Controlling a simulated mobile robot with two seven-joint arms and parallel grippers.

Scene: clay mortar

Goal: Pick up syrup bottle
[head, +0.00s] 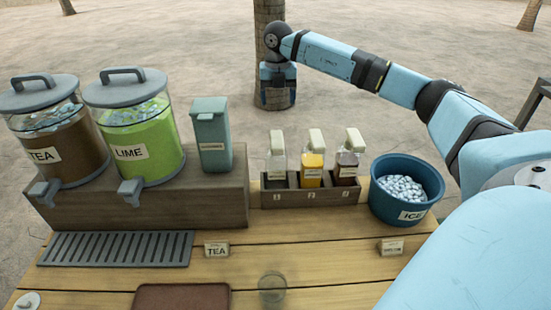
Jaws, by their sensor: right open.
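Three syrup bottles with pale pump tops stand upright in a dark wooden rack (311,197) at the middle of the table. The left bottle (277,163) is clear, the middle bottle (313,170) holds yellow syrup, and the right bottle (346,168) holds dark brown syrup. Their labels are too small to read. My right gripper (278,100) hangs fingers-down beyond and above the rack, in front of a tree trunk. It is open and empty, apart from all the bottles. My left gripper is out of view.
A blue ice bucket (378,208) stands right of the rack. Left are a lime dispenser (160,125), a tea dispenser (75,150) and a grey-green container (211,125) on a wooden riser (205,208). A clear glass (272,287) and brown board (180,297) are in front.

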